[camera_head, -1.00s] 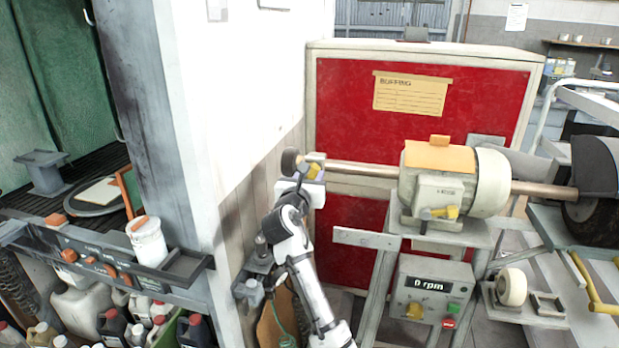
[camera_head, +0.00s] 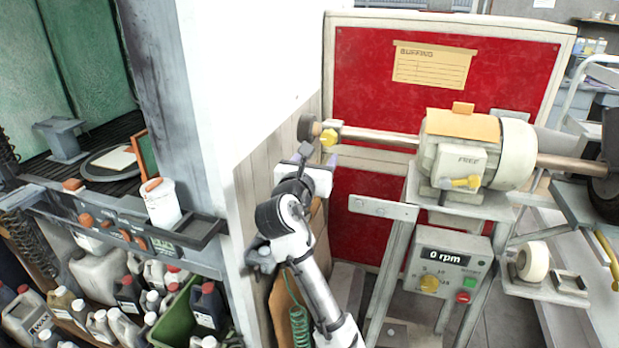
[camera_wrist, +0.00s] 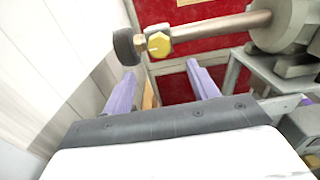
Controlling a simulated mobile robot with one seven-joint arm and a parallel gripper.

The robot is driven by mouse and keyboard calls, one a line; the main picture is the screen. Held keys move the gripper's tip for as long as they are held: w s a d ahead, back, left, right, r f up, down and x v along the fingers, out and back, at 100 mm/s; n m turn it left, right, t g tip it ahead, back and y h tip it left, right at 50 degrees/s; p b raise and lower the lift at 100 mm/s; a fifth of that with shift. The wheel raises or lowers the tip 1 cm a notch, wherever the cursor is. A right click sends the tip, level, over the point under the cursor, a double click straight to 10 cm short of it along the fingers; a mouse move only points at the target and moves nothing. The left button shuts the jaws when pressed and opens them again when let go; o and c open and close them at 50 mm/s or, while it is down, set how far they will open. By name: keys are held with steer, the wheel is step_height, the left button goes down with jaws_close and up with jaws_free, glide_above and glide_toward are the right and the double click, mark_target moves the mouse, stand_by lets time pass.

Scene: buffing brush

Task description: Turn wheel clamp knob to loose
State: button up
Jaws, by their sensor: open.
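The yellow clamp knob (camera_head: 329,137) sits near the left end of the motor's steel shaft, beside a small dark wheel (camera_head: 305,127). In the wrist view the knob (camera_wrist: 158,44) shows a hexagonal face, and the dark wheel (camera_wrist: 126,48) is just left of it. My gripper (camera_head: 318,155) is open and empty, just below the knob and apart from it. In the wrist view its two purple fingers (camera_wrist: 160,72) point toward the knob, which appears between and beyond them. Whether the clamp is loose cannot be told from the knob itself.
The cream motor (camera_head: 460,150) reads FREE and has a yellow lever (camera_head: 460,182). The control box (camera_head: 447,278) below reads 0 rpm. A white wall (camera_head: 250,90) stands close left of my arm. A red panel (camera_head: 380,90) stands behind the shaft.

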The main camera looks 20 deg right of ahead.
steer(key=b+v, duration=0.1)
steer(key=v, duration=0.3)
steer(key=shift+s+a, duration=0.25)
steer(key=shift+s, duration=0.1)
